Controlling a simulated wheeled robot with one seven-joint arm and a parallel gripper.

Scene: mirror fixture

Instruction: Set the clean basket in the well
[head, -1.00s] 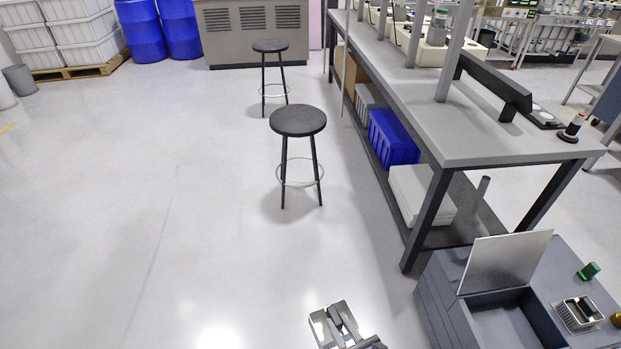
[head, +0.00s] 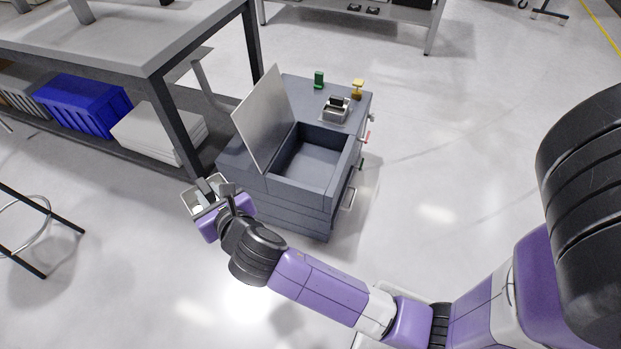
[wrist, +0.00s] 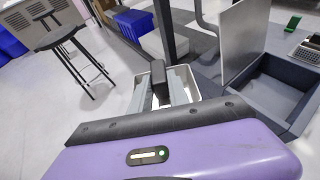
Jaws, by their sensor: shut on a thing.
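My gripper (head: 214,189) is shut on a small light-metal basket (head: 189,206), held in the air just left of a grey cabinet. In the wrist view the basket (wrist: 137,99) shows around the fingers, and the part I see inside looks empty. The well (head: 308,160) is a rectangular recess in the cabinet top, open and empty as far as I see. Its metal lid (head: 262,118) stands raised on the left side, between my gripper and the opening.
A workbench (head: 150,50) stands behind left, with a blue crate (head: 82,105) below. Floor right of the cabinet is clear.

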